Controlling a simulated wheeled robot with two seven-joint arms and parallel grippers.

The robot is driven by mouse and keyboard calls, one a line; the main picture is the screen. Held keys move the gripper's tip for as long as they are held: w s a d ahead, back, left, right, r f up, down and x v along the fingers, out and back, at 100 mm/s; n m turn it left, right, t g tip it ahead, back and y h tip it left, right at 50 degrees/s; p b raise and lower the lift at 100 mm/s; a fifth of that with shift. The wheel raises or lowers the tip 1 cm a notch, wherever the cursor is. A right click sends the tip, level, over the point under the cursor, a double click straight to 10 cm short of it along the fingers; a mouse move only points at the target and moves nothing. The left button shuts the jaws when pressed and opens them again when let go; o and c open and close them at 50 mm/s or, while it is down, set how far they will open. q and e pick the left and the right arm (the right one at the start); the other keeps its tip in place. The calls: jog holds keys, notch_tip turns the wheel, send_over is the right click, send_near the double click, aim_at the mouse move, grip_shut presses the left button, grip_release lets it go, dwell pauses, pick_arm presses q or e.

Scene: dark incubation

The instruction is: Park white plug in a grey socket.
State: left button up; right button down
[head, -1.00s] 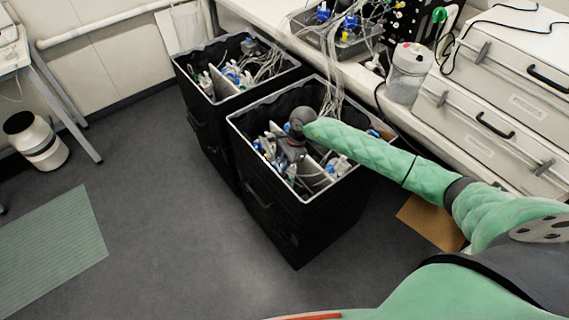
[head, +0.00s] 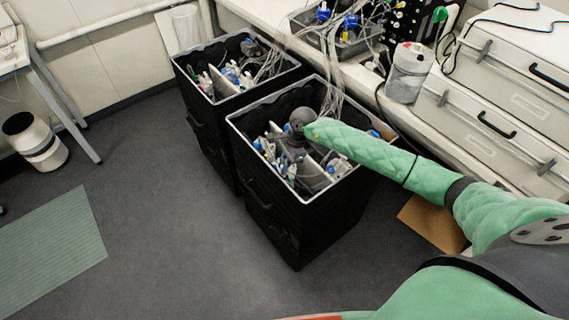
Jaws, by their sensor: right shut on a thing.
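My right gripper (head: 291,158) reaches down into the nearer black crate (head: 297,225), its wrist just above the rim. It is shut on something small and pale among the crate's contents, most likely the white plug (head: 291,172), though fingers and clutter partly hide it. Several blue-and-white plugs and connectors lie around it in the crate, too small to tell apart. I cannot pick out a grey socket for certain. My left gripper is not in view.
A second black crate (head: 206,130) with cables and connectors stands behind left. The bench (head: 350,72) carries a grey tray, a clear jar (head: 408,72) and white cases (head: 490,120). Cables hang from the bench into the crates. The floor at left and front is clear around a green mat (head: 50,240).

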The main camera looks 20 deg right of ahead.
jog(key=shift+f+b, duration=0.6)
jog(key=shift+f, duration=0.1)
dwell(0.4)
jog(key=c, duration=1.4)
grip_release()
jog(key=shift+r, duration=0.1)
